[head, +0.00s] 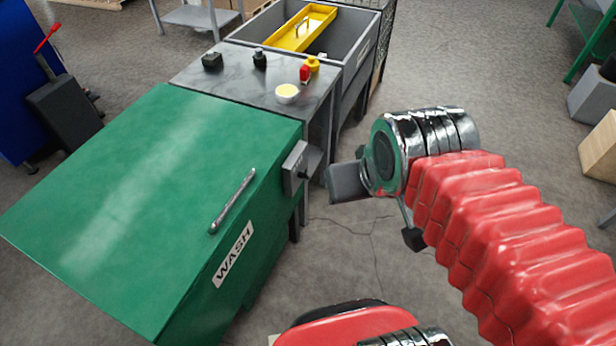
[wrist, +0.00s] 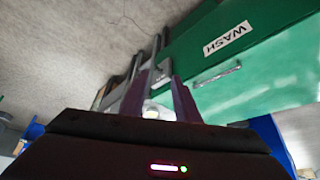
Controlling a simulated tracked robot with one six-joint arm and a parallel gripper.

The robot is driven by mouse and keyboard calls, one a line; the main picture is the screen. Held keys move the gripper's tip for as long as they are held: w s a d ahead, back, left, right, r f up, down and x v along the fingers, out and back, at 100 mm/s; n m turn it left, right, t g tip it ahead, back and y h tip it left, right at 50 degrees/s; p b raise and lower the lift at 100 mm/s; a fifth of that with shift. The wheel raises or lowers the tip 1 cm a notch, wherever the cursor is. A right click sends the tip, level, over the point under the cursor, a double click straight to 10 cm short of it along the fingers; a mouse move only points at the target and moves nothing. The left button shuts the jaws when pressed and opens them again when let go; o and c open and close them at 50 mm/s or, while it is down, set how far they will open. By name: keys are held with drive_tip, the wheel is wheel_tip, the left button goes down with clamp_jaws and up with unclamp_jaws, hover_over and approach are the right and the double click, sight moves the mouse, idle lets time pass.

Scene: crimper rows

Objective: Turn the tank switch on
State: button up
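The green tank (head: 150,200) marked WASH stands at left in the head view and upside down at upper right in the wrist view (wrist: 240,60). A small grey box with a dark knob, which looks like the tank switch (head: 296,168), is on its right side near the top edge. The knob's setting is too small to read. My gripper (head: 346,183) is just right of the switch box, apart from it in the picture. In the wrist view its two dark fingers (wrist: 160,92) stand apart, and I see nothing held. The box shows partly between them.
A grey bench (head: 240,85) behind the tank holds a white bowl (head: 287,93), a red and a yellow item, and dark blocks. A grey basin (head: 345,65) with a yellow tray (head: 300,28) stands beyond. The tank has a bar handle (head: 232,201).

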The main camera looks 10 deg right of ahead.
drive_tip(key=w+a+f+m+g+y, duration=0.1)
drive_tip(key=w+f+m+g+y, duration=0.4)
drive_tip(key=w+f+m+y, duration=0.9)
drive_tip(key=w+d+f+t, duration=0.2)
drive_tip(key=w+d+f, duration=0.1)
drive_tip(key=w+f, duration=0.35)
drive_tip(key=w+d+f+t, duration=0.2)
drive_tip(key=w+d+f, duration=0.1)
drive_tip(key=w+f, duration=0.35)
drive_tip(key=m+t, duration=0.5)
drive_tip(key=t, duration=0.1)
approach(307, 178)
drive_tip(key=v, duration=0.5)
drive_tip(key=shift+w+f+y, duration=0.3)
drive_tip(key=shift+f, duration=0.15)
drive_tip(key=x, duration=1.3)
drive_tip(key=shift+w+a, duration=0.25)
drive_tip(key=shift+w, duration=0.05)
